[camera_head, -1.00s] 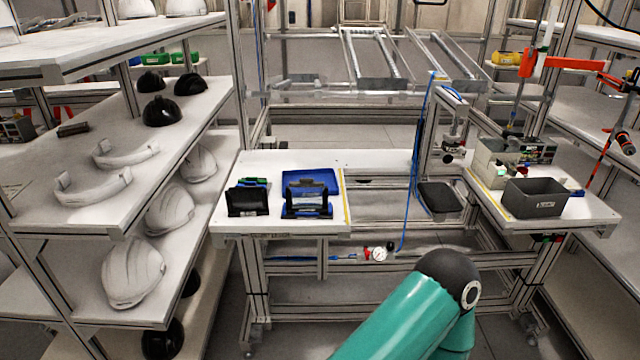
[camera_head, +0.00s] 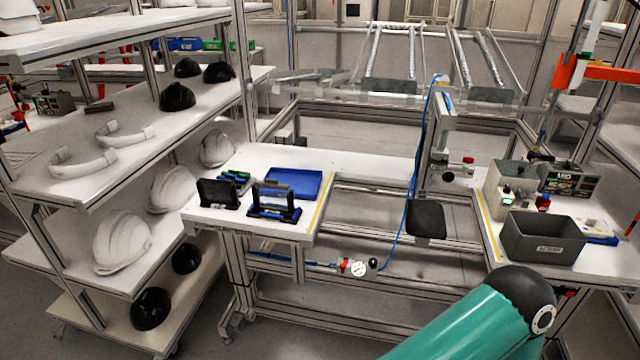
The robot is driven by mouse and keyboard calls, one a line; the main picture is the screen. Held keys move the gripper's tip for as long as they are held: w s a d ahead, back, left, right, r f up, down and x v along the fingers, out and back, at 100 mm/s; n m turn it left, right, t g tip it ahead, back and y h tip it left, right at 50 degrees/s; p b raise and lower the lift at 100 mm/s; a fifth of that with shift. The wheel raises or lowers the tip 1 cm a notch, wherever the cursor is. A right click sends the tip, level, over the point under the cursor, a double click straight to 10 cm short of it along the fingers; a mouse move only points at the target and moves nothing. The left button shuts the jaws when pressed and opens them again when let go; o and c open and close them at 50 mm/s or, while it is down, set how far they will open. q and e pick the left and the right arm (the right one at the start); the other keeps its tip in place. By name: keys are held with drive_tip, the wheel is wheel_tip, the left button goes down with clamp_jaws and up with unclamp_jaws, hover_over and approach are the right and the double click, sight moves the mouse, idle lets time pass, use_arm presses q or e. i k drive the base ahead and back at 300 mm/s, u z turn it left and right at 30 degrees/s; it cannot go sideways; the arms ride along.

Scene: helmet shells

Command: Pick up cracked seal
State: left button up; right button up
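I cannot make out a cracked seal in the head view. Two curved pale bands, (camera_head: 82,165) and (camera_head: 125,135), lie on the left shelf; they are too small to tell whether either is cracked. A black stand (camera_head: 219,193) and a blue-and-black fixture (camera_head: 274,202) stand on the white workbench (camera_head: 305,158), in front of a blue tray (camera_head: 293,183). A teal link of my arm shows at the bottom right, but neither gripper is in view.
The left shelving holds white helmet shells (camera_head: 122,240) and black ones (camera_head: 177,97). On the right bench stand a grey bin (camera_head: 543,237) and a labelled box (camera_head: 567,179). A dark tray (camera_head: 426,218) hangs between the benches. Grey floor shows at the lower left.

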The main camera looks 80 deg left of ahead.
sight(270, 183)
drive_tip(key=z, duration=0.15)
drive_tip(key=i, duration=0.85)
drive_tip(key=u, duration=2)
drive_tip(key=i, duration=0.3)
drive_tip(key=u, duration=2.05)
drive_tip(key=k, duration=0.35)
drive_tip(key=u, duration=0.6)
drive_tip(key=i, duration=1.4)
drive_tip(key=z, duration=0.5)
